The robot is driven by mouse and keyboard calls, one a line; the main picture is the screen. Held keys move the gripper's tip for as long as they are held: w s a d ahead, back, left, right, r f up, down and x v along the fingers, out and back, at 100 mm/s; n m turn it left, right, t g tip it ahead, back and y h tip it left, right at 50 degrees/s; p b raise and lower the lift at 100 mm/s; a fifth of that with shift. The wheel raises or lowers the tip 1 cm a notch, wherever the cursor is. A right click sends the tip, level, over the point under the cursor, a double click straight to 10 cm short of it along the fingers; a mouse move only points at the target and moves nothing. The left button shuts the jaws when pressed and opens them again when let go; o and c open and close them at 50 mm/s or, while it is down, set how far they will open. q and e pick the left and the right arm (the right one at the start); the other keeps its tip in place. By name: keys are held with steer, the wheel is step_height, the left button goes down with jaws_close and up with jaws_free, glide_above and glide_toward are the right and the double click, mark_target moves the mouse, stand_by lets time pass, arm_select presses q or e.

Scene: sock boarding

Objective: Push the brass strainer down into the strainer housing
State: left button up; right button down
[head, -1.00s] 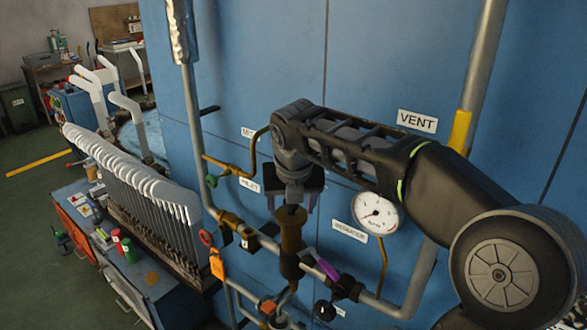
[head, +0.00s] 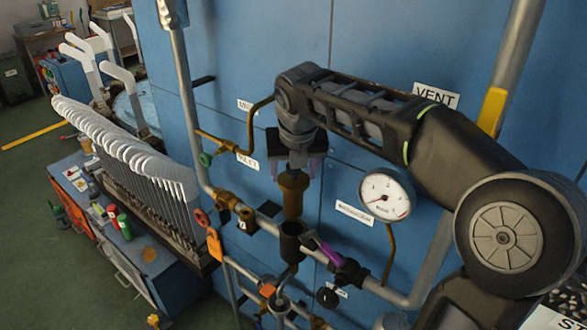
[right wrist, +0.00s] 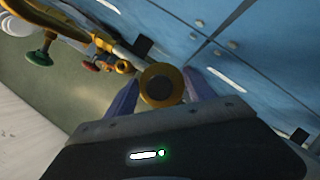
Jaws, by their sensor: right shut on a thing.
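The brass strainer (head: 293,195) is upright between the purple fingers of my right gripper (head: 295,170), which is shut on it near its top. The strainer housing (head: 291,244) is a dark upright cup on the pipe, its open mouth showing. The strainer's lower end is just above that mouth, roughly in line with it, with a small gap. In the right wrist view, the strainer's round end (right wrist: 161,84) sits between the fingers and hides the housing. My left gripper is not in view.
A pressure gauge (head: 386,195) is to the right of the strainer. A purple-handled valve (head: 331,254) is close to the housing's right side. A yellow-brown bent pipe (head: 251,128) and a brass fitting (head: 227,200) are to the left. The blue panel (head: 230,60) stands behind.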

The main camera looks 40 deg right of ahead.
mark_target(294, 181)
steer(key=shift+f+b, duration=1.4)
steer(key=shift+f, duration=0.8)
steer(key=shift+p, duration=0.45)
stand_by(0.5)
steer(key=shift+f+b, duration=0.3)
steer(key=shift+f, duration=0.1)
step_height(294, 181, down, 9)
steer(key=b, duration=0.6)
stand_by(2.4)
steer(key=shift+c, duration=1.3)
jaws_free()
steer(key=shift+r, duration=0.1)
